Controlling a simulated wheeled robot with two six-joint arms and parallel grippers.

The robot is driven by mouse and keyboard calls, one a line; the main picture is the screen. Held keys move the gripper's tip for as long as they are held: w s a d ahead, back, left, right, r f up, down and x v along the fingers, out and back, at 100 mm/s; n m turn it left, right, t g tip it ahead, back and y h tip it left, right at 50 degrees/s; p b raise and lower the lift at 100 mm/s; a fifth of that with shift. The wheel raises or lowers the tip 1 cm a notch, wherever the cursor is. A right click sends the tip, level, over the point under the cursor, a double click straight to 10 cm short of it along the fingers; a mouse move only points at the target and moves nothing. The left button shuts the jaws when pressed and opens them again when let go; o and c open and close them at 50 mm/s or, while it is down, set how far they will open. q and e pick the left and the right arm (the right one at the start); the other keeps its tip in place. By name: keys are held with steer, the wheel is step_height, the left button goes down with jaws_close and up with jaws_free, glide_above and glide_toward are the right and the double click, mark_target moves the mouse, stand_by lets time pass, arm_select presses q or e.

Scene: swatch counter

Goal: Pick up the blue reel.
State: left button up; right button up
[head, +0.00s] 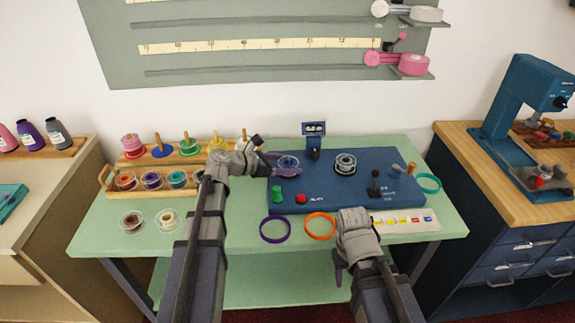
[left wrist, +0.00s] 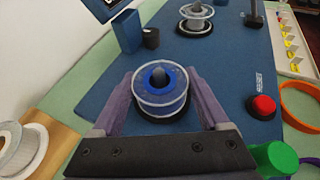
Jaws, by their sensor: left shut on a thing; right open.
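The blue reel (left wrist: 160,103), a clear-flanged spool with a blue hub, stands upright on a dark round base on the blue machine (head: 330,185). A dark post tip shows in its hub. In the head view the reel (head: 288,160) is partly hidden by my left gripper (head: 284,169). My left gripper (left wrist: 158,112) is shut on the reel, with one purple finger against each side. I cannot tell whether the reel is lifted off its base. My right gripper (head: 341,265) is open and empty in front of the table's front edge.
A second clear reel (head: 346,163) sits on the machine to the right. A red button (head: 300,198), green knob (head: 277,193) and black joystick (head: 375,184) stand up near its front. Purple (head: 275,230) and orange (head: 320,226) rings lie in front. A spool rack (head: 190,150) stands left.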

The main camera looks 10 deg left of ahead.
arm_select(q)
step_height(320, 180, up, 10)
steer(key=p, duration=1)
